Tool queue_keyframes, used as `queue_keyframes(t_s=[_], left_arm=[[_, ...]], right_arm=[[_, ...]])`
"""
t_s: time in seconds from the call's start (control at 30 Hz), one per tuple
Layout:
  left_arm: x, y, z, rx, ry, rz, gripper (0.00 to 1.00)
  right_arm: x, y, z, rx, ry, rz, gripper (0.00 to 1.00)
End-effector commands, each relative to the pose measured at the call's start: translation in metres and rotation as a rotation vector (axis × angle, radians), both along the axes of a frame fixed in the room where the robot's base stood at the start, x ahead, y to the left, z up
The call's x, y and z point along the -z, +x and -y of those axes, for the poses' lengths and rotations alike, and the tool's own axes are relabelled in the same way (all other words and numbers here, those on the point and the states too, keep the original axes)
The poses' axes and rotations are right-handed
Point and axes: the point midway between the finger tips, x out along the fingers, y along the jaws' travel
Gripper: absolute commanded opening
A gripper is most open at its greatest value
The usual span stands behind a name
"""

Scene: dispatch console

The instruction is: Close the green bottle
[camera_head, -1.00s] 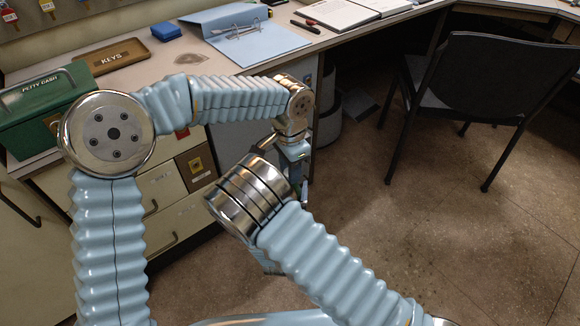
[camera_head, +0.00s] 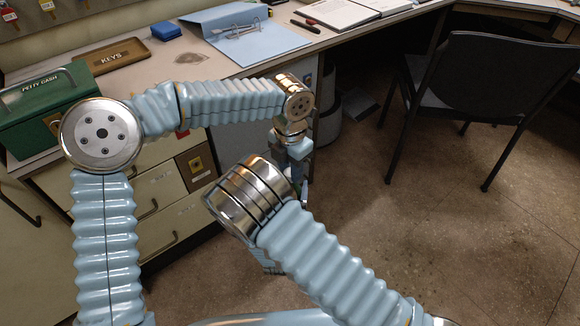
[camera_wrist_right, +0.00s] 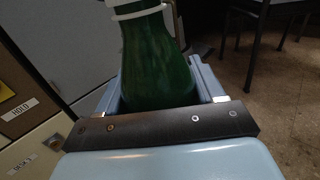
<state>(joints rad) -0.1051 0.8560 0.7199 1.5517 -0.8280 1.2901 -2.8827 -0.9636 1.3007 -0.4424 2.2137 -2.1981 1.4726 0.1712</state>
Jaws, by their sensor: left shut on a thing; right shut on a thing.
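The green bottle (camera_wrist_right: 158,65) stands between the fingers of my right gripper (camera_wrist_right: 165,95) in the right wrist view. Its body narrows upward, with pale rings around the neck; its top is cut off by the frame edge. The right gripper is shut on the bottle. In the head view my right wrist hides most of that gripper and the bottle. My left gripper (camera_head: 298,168) points down just behind and above my right wrist. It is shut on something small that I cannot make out. The bottle's mouth and any closure are hidden.
A desk with drawers (camera_head: 165,205) stands at the left. On it are a green petty cash box (camera_head: 45,110), a keys tray (camera_head: 118,54), a blue pad (camera_head: 166,31) and a binder (camera_head: 250,40). A dark chair (camera_head: 495,85) stands at the right. The floor between is clear.

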Motion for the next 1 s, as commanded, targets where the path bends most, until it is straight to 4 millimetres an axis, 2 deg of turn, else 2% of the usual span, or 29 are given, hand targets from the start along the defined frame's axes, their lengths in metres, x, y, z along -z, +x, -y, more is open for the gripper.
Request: queue_keyframes(t_s=[0.1, 0.37, 0.4, 0.57, 0.87, 1.0], left_arm=[[-0.001, 0.000, 0.000, 0.084, 0.000, 0.001, 0.01], [-0.001, 0.001, 0.000, 0.092, 0.000, 0.002, 0.01], [-0.001, 0.001, 0.000, 0.092, 0.000, 0.002, 0.36], [0.000, 0.000, 0.000, 0.091, 0.000, 0.002, 0.58], [-0.002, 0.000, 0.000, 0.090, 0.000, 0.001, 0.58], [-0.013, 0.001, 0.000, 0.090, 0.000, 0.003, 0.58]], right_arm=[[0.000, 0.000, 0.000, 0.000, 0.000, -0.001, 0.00], [0.000, 0.000, 0.000, 0.000, 0.000, -0.001, 0.00], [0.000, 0.000, 0.000, 0.000, 0.000, -0.001, 0.00], [0.000, 0.000, 0.000, 0.000, 0.000, -0.001, 0.00], [0.000, 0.000, 0.000, 0.000, 0.000, 0.000, 0.00], [0.000, 0.000, 0.000, 0.000, 0.000, 0.000, 0.00]])
